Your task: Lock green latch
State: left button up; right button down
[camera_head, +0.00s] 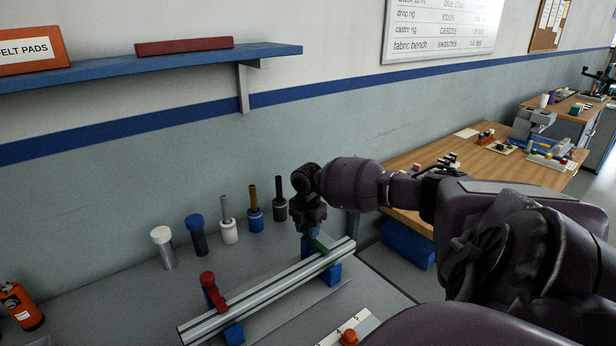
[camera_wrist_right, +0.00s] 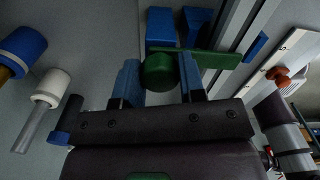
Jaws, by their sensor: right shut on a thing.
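The green latch (camera_wrist_right: 215,59) shows in the right wrist view as a flat bar with a round green knob (camera_wrist_right: 159,72) at its left end. The bar lies across the silver rail. My right gripper (camera_wrist_right: 160,80) has its blue fingers on both sides of the knob and is shut on it. In the head view my right gripper (camera_head: 311,232) points down at the far right end of the rail (camera_head: 270,292), and only part of the green latch (camera_head: 319,244) shows beside it. A red latch (camera_head: 212,291) stands at the rail's near left part. My left gripper is not in view.
Blue blocks (camera_head: 233,333) support the rail. Several capped cylinders, including a blue-capped one (camera_head: 196,236), stand behind it along the wall. A numbered white strip (camera_head: 345,328) with an orange knob (camera_head: 349,337) lies in front. A blue shelf (camera_head: 150,66) overhangs at upper left.

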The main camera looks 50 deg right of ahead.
jog(key=shift+f, duration=0.1)
dwell(0.3)
jog(key=c, duration=0.7)
grip_release()
notch_tip(320, 180, up, 11)
dwell(0.5)
